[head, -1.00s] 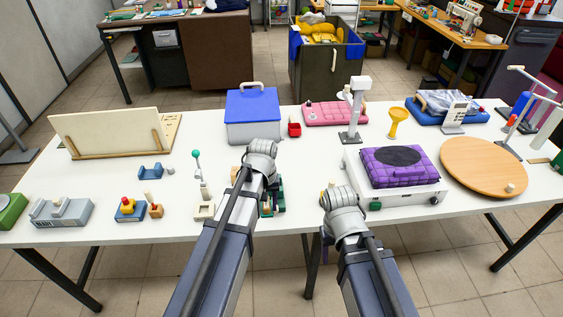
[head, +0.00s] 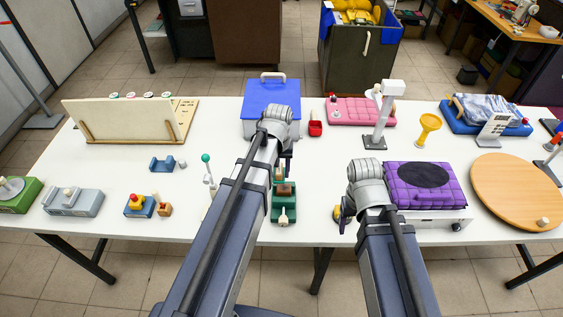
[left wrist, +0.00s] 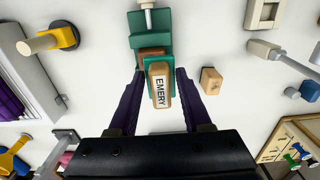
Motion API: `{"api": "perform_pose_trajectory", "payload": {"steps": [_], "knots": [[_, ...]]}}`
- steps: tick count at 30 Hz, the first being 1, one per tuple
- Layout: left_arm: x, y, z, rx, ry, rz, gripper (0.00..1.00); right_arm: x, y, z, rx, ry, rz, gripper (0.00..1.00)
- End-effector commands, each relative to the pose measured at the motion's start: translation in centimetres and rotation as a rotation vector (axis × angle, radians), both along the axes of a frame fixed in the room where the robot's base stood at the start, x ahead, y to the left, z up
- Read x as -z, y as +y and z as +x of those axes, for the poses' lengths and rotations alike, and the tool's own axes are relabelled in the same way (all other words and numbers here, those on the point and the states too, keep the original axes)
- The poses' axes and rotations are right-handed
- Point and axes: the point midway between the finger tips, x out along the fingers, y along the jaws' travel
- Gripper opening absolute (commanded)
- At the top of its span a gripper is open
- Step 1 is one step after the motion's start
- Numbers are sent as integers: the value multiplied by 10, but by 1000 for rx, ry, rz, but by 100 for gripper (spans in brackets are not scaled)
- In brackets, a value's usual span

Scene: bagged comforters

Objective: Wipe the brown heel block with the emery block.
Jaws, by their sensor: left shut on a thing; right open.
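The emery block (left wrist: 161,88), tan with an EMERY label, sits between the fingers of my left gripper (left wrist: 160,74) in the left wrist view. The gripper is shut on it. The brown heel block (left wrist: 151,52) shows just beyond the emery block, in a green vise (left wrist: 150,22). I cannot tell whether the two blocks touch. In the head view the heel block (head: 286,188) sits in the green vise (head: 284,213), with my left gripper (head: 287,168) at its far side. My right gripper (head: 344,214) is open, near the table's front edge.
A purple quilted bag (head: 427,185) on a white stand is right of my right gripper. A blue-lidded box (head: 270,92) stands behind my left gripper. A small wooden block (left wrist: 211,80) lies beside the left fingers. Bare table (head: 325,165) shows between the arms.

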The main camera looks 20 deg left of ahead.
Motion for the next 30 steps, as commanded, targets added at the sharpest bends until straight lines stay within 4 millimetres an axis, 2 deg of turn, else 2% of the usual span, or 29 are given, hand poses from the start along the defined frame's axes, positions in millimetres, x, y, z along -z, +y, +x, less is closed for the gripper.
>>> {"api": "perform_pose_trajectory", "payload": {"steps": [8, 24, 30], "knots": [[3, 0, 0, 0, 0, 0, 4, 3, 0, 0, 0, 0, 0, 69], [42, 0, 1, 0, 0, 0, 4, 42, 0, 0, 0, 0, 0, 69], [43, 0, 1, 0, 0, 0, 4, 43, 0, 0, 0, 0, 0, 69]]}}
